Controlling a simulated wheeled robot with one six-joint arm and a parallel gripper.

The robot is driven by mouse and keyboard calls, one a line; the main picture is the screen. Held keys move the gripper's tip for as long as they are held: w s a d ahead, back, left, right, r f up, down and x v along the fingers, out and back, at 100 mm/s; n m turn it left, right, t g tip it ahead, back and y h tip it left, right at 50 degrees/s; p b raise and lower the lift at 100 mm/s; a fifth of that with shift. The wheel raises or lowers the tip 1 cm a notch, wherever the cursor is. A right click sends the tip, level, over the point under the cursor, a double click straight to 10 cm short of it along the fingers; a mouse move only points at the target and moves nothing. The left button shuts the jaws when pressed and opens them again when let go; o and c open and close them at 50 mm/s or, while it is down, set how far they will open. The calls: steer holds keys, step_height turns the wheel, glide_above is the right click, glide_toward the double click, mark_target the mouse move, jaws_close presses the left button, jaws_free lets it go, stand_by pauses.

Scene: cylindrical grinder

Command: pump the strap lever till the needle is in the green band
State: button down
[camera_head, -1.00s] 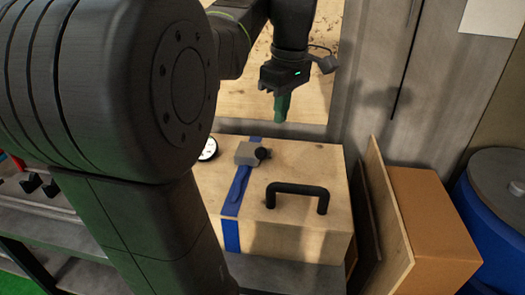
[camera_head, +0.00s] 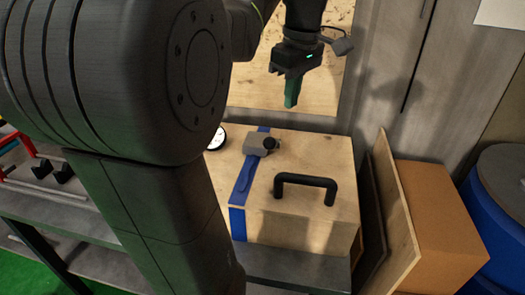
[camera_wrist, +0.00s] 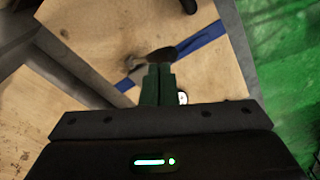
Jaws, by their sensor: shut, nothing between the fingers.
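A grey strap tensioner (camera_head: 256,143) with a black-knobbed lever (camera_head: 271,143) sits on top of a wooden crate (camera_head: 318,158), on a blue strap (camera_head: 243,184). A round white gauge (camera_head: 217,138) is beside it to the left, partly hidden by my arm. Its needle and green band are too small to read. My gripper (camera_head: 291,104) is shut and empty, above and behind the lever, apart from it. In the wrist view my green fingers (camera_wrist: 158,70) are together, and the dark lever (camera_wrist: 160,54) shows just past their tips. Part of the gauge (camera_wrist: 182,98) shows beside them.
A black handle (camera_head: 305,183) stands up from the crate front of the lever. A panel (camera_head: 390,210), a cardboard box (camera_head: 440,215) and a blue drum (camera_head: 503,215) stand to the right. A grey wall (camera_head: 395,60) is behind. My arm hides much of the left.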

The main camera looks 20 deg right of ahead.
steer(key=w+f+p, duration=0.1)
steer(key=w+a+f+p, duration=0.1)
steer(key=p, duration=0.1)
steer(key=w+f+p, duration=0.1)
steer(key=f+p, duration=0.1)
steer(key=shift+w+a, duration=0.1)
steer(key=shift+a, duration=0.25)
steer(key=shift+f, duration=0.15)
steer(key=shift+f, duration=0.1)
